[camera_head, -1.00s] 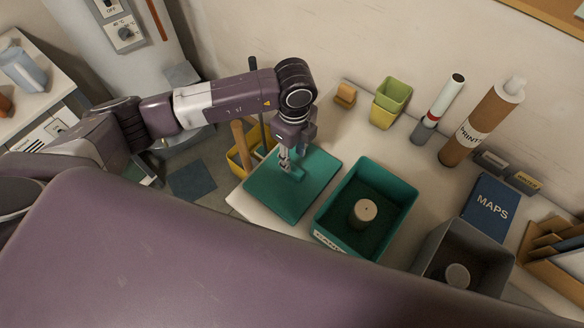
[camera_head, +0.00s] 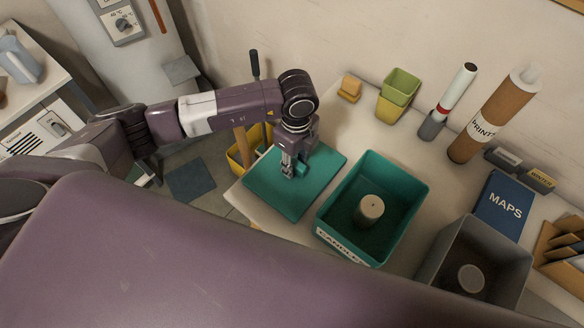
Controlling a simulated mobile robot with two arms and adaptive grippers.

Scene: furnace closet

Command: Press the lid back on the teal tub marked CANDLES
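The teal tub (camera_head: 408,218) stands open on the table, with a label on its front wall of which "CANDLE" can be read. A pale round candle-like cylinder (camera_head: 369,210) stands inside it. The flat teal lid (camera_head: 290,203) lies left of the tub, apart from it, near the table's left edge. My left gripper (camera_head: 291,170) points down at the middle of the lid, its fingers beside or around a small teal raised grip there. Whether the fingers are closed on it is too small to tell. My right gripper is out of view.
A grey bin (camera_head: 448,245) with a cylinder inside stands right of the tub. Behind are green pots (camera_head: 399,88), a small orange block (camera_head: 350,88), a white-and-red tube (camera_head: 453,92), a brown PRINTS tube (camera_head: 487,125) and a blue MAPS binder (camera_head: 503,206). A yellow bucket (camera_head: 240,158) is beyond the lid.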

